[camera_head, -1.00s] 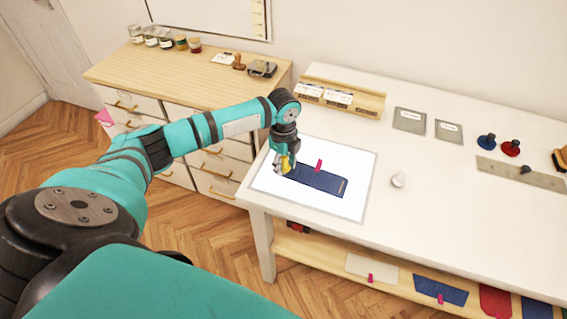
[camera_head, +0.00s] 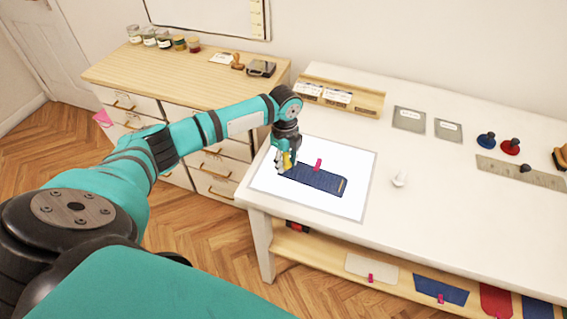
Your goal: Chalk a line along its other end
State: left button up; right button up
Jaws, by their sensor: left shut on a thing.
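A dark blue fabric piece (camera_head: 320,182) lies flat on a bright white panel (camera_head: 345,208) on the white table. A pink clip (camera_head: 318,164) sits at its far edge. A short yellow line (camera_head: 341,185) runs across its right end. My left gripper (camera_head: 284,167) is shut on a yellow chalk (camera_head: 287,160) at the left end of the fabric. The gripper partly hides that end, and I cannot tell whether the chalk touches it. My right gripper is not in view.
Grey plates (camera_head: 409,119), blue (camera_head: 487,141) and red (camera_head: 511,147) knobbed items and a ruler (camera_head: 545,179) lie farther right. The table's front middle is clear.

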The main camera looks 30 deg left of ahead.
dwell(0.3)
pick_arm(q)
jog(key=shift+w+a+b, duration=0.1)
jog(key=shift+w+b, duration=0.2)
jog(key=shift+w, duration=0.4)
jog(key=shift+f, duration=0.1)
jog(key=shift+w+a+b, duration=0.15)
jog(key=shift+w+b, duration=0.2)
jog(key=shift+w, duration=0.4)
notch_tip(320, 180, up, 7)
jog(key=p, duration=0.7)
